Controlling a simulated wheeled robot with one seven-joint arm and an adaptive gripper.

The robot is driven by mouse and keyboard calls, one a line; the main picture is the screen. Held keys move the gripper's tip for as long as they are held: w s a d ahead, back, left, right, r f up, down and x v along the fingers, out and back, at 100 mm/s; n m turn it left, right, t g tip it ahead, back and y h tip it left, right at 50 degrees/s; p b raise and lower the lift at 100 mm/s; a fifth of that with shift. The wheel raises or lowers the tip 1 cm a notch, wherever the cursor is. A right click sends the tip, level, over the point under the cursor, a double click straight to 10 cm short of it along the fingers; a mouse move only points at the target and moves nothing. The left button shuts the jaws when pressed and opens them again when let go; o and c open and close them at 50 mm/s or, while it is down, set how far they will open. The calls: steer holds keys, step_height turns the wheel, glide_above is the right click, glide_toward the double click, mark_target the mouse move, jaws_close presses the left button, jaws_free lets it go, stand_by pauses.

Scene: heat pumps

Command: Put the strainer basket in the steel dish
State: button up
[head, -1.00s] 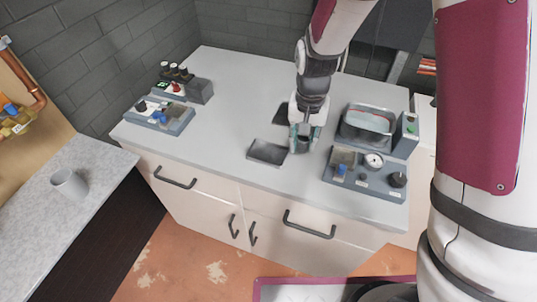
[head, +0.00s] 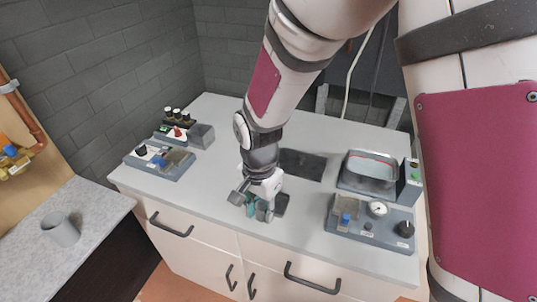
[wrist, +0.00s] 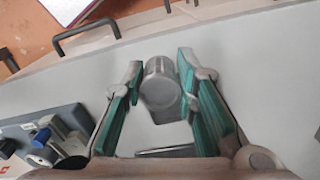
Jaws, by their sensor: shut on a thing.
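The strainer basket is a small grey metal cup (wrist: 161,88), seen between the green-padded fingers in the wrist view. My gripper (wrist: 160,82) is shut on it. In the head view my gripper (head: 256,207) is low over the front middle of the counter, and its fingers mostly hide the basket.
A dark flat rectangle (head: 303,164) lies behind the gripper. A panel with gauge and knobs (head: 370,224) and a grey basin (head: 370,172) stand right. Another knob panel (head: 160,160) stands left. A mug (head: 60,230) is on the side counter. The counter left of the gripper is clear.

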steer(key=w, duration=0.2)
steer(key=w+d, duration=0.1)
steer(key=w, duration=0.5)
steer(key=shift+d+f, duration=0.15)
steer(key=shift+f, duration=1.95)
steer(key=shift+f, duration=0.1)
steer(key=o, duration=1.1)
